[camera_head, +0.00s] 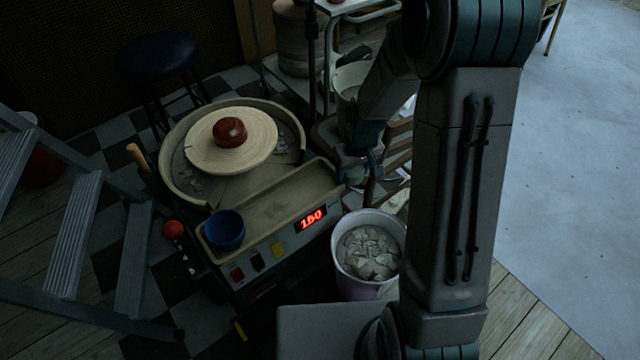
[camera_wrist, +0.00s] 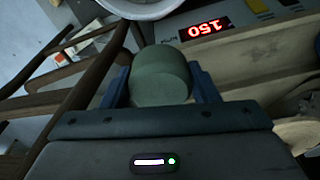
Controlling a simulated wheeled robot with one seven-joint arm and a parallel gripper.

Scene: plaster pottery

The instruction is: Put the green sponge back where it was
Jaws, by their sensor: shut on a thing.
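The green sponge (camera_wrist: 160,77) is a pale green rounded block. In the wrist view it sits between the two blue fingers of my gripper (camera_wrist: 161,84), which is shut on it. In the head view my gripper (camera_head: 357,163) is beside the right end of the pottery wheel's long tray (camera_head: 283,196). The sponge is small and dark there, mostly hidden by my gripper. I cannot tell whether it touches anything below.
A blue bowl (camera_head: 224,230) stands at the tray's left end. A red-brown lump (camera_head: 229,131) sits on the wheel head (camera_head: 205,152). A bucket of clay pieces (camera_head: 369,255) stands in front of the tray's right end. A wooden chair-like frame (camera_wrist: 85,75) is close to my gripper.

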